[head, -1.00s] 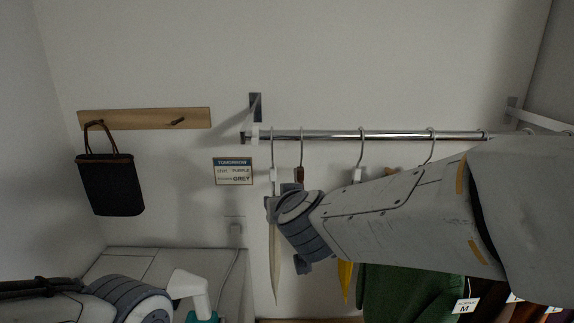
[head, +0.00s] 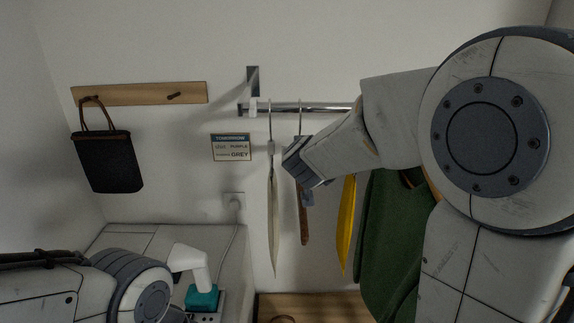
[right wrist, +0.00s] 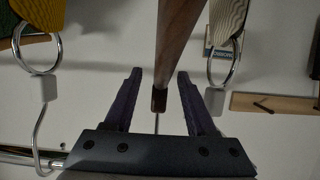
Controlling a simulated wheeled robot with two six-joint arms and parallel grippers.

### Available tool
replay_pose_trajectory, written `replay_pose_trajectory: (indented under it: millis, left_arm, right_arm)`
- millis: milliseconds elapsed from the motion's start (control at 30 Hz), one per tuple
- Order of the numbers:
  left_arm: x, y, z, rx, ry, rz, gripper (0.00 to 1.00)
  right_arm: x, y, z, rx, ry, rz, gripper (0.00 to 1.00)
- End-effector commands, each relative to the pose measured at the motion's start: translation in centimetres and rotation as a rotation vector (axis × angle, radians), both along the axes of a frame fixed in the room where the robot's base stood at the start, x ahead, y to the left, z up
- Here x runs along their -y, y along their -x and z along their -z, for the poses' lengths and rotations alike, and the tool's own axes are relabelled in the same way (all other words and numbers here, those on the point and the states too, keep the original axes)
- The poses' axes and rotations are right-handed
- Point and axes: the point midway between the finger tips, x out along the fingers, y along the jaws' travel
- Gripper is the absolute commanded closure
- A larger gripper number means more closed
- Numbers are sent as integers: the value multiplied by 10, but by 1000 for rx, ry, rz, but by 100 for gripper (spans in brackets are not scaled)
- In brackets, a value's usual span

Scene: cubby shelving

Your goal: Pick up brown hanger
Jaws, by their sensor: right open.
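The brown hanger (head: 304,228) hangs from the metal rail (head: 290,107) by its hook, seen nearly edge-on, between a pale hanger (head: 272,215) on its left and a yellow one (head: 346,225) on its right. In the right wrist view the brown hanger (right wrist: 175,50) runs down from the top, its dark neck end between my right gripper's fingers (right wrist: 158,74). That gripper is open, a finger on each side, with gaps showing. In the head view my right wrist covers the hanger's upper part. My left arm enters at bottom left; its gripper is not visible.
A green garment (head: 395,245) hangs right of the yellow hanger. A black bag (head: 107,162) hangs from a wooden peg board (head: 140,94). A sign (head: 231,147) is on the wall. A white and teal device (head: 202,298) stands on the counter at lower left.

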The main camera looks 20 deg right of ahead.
Motion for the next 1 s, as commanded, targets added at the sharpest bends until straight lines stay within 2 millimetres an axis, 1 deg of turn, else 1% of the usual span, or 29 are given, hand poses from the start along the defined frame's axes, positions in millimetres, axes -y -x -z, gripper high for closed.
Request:
replay_pose_trajectory:
  millis: [233,267,300,367,400,1000]
  left_arm:
    - [0,0,0,0,0,0,44]
    - [0,0,0,0,0,0,44]
    - [0,0,0,0,0,0,44]
    - [0,0,0,0,0,0,44]
    - [0,0,0,0,0,0,44]
    - [0,0,0,0,0,0,44]
  right_arm:
    - [0,-2,1,0,0,0,44]
    - [0,-2,1,0,0,0,55]
    - [0,-2,1,0,0,0,71]
    - [0,-2,1,0,0,0,93]
    - [0,-2,1,0,0,0,100]
    - [0,-2,1,0,0,-1,100]
